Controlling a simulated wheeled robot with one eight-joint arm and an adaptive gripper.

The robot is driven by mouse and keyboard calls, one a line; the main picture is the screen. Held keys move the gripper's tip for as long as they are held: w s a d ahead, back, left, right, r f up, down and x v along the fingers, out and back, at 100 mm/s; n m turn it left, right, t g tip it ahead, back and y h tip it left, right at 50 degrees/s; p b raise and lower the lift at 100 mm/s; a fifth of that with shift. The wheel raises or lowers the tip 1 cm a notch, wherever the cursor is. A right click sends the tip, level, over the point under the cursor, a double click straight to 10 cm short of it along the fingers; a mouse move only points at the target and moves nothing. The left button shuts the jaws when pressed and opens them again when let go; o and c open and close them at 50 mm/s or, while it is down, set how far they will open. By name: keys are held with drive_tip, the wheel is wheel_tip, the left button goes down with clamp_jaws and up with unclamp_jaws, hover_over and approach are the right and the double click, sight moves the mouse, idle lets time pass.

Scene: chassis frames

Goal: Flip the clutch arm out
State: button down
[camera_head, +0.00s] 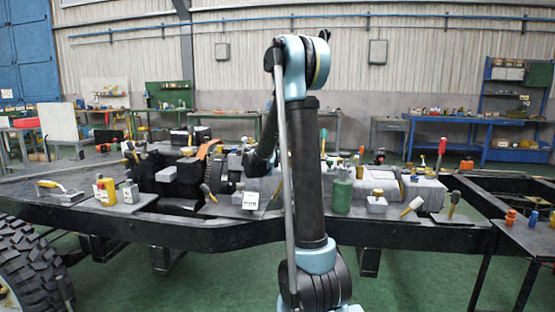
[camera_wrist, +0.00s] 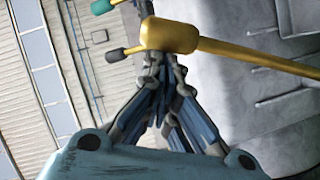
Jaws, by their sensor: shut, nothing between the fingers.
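In the wrist view, a gold lever (camera_wrist: 172,36) with a thick rounded head and a thin rod running right lies just beyond my gripper (camera_wrist: 155,60). It may be the clutch arm; I cannot tell for sure. A dark knob (camera_wrist: 115,55) sticks out left of its head. My gripper's fingers are shut and empty, with their tips at the underside of the gold head. I cannot tell whether they touch it. In the head view, my gripper is hidden behind my own arm.
A dark chassis frame (camera_head: 225,233) spans the head view, crowded with levers, grey housings and a green bottle (camera_head: 342,192). A large tyre (camera_head: 35,262) stands at left. A small side table (camera_head: 525,235) with orange cups is at right. In the wrist view, a grey casing (camera_wrist: 235,95) lies behind the lever.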

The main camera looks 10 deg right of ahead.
drive_tip(key=shift+s+d+f, duration=0.2)
drive_tip(key=shift+s+d, duration=0.1)
drive_tip(key=shift+d, duration=0.15)
drive_tip(key=s+a+r, duration=0.1)
drive_tip(key=s+a, duration=0.1)
drive_tip(key=a, duration=0.3)
drive_tip(key=s+a+r, duration=0.2)
drive_tip(key=a, duration=0.3)
drive_tip(key=shift+s+a+r, duration=0.15)
drive_tip(key=shift+a+r, duration=0.15)
drive_tip(key=shift+a, duration=0.05)
